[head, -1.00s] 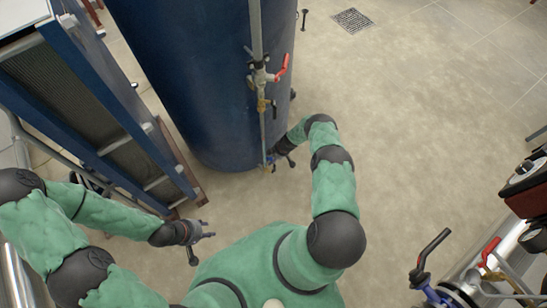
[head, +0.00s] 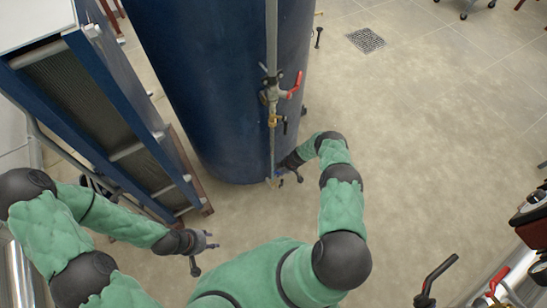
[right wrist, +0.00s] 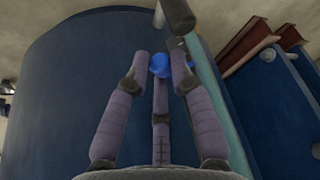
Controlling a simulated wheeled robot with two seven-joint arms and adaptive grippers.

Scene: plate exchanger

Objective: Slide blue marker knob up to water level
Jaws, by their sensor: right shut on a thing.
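A tall dark blue tank (head: 200,90) stands upright, with a thin vertical gauge pipe (head: 272,45) down its front. The blue marker knob (right wrist: 160,64) sits beside the pipe, between the fingers of my right gripper (right wrist: 160,68) in the right wrist view. That gripper is shut on the knob. In the head view my right gripper (head: 281,174) is low on the tank, at the pipe's bottom end, and the knob is mostly hidden there. My left gripper (head: 207,246) is open and empty, left of my body and apart from the tank. I cannot make out the water level.
A valve with a red lever (head: 294,86) sticks out from the pipe above my right gripper. The blue-framed plate exchanger (head: 110,90) stands left of the tank. Pipes with a black lever (head: 436,277) are at the lower right.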

